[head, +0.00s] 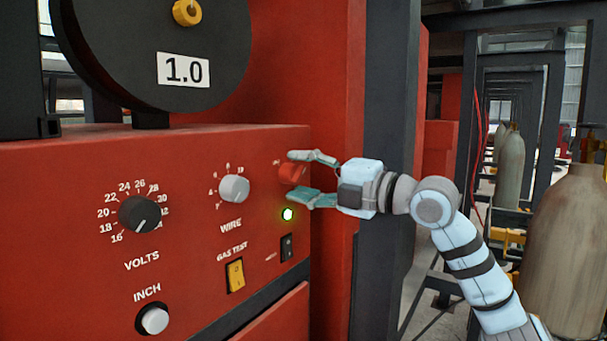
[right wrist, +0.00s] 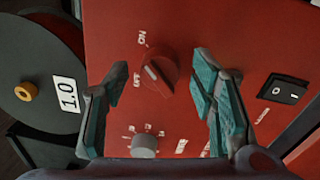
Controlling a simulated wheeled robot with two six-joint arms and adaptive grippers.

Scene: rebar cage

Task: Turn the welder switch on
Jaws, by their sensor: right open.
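The welder switch is a red rotary knob (head: 292,172) at the upper right of the red welder panel, beside my right gripper. In the right wrist view the knob (right wrist: 160,72) has a white mark on its left side, with ON and OFF labels beside it. I cannot tell exactly which label the mark points to. My right gripper (head: 302,178) is open, one finger above the knob and one below. In the right wrist view the fingers of my right gripper (right wrist: 160,95) are spread to either side of the knob, apart from it. My left gripper is not in view.
A lit green lamp (head: 288,214) sits just below the knob. The panel also bears a grey wire knob (head: 234,188), a black volts knob (head: 139,214), a yellow gas test switch (head: 236,275) and a black rocker switch (head: 287,247). A dark post (head: 385,110) stands behind my right arm.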

